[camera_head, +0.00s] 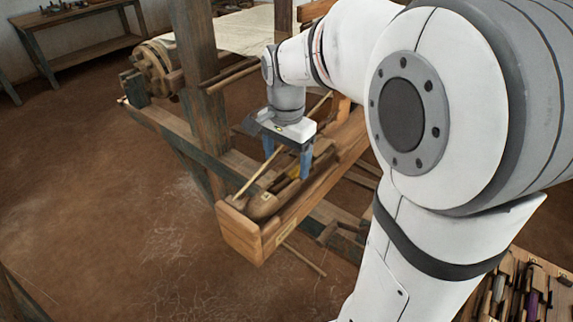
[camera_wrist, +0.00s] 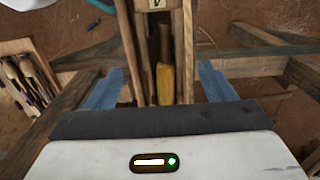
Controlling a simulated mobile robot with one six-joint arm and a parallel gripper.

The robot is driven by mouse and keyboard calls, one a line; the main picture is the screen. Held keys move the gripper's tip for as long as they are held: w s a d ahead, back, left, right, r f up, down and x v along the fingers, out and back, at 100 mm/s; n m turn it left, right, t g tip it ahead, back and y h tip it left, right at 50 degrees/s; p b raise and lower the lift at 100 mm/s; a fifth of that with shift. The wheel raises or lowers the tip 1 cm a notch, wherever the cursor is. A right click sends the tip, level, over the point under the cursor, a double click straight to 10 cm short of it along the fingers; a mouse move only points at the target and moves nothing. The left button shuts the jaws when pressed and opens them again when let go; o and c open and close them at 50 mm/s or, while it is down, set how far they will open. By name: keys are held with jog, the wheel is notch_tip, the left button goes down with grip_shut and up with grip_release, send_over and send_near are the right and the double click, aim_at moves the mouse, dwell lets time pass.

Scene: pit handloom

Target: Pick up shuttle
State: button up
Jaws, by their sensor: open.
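My gripper (camera_head: 287,157) is open above a long wooden trough (camera_head: 240,236) on the loom, its two blue fingers pointing down. In the wrist view, the gripper (camera_wrist: 160,82) has one finger on each side of the trough, with a clear gap between them. A narrow yellow piece (camera_wrist: 165,84), which looks like part of the shuttle, lies in the trough between the fingers. It also shows in the head view, partly hidden (camera_head: 292,175). A brown wooden block (camera_head: 262,205) sits near the trough's front end; I cannot tell whether it belongs to the shuttle.
A loom post (camera_head: 192,85) stands to the left. A tray of tools (camera_head: 520,290) is at the lower right. A workbench (camera_head: 85,45) stands far back. The earth floor at left is clear.

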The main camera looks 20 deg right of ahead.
aim_at(286, 180)
jog(key=f, duration=0.4)
jog(key=f+p, duration=0.1)
jog(key=shift+w+f, duration=0.25)
jog(key=shift+f, duration=0.15)
jog(key=shift+c, duration=0.6)
jog(key=c, duration=1.1)
notch_tip(286, 180, up, 10)
jog(key=shift+r+b, duration=0.1)
jog(key=shift+b, duration=0.3)
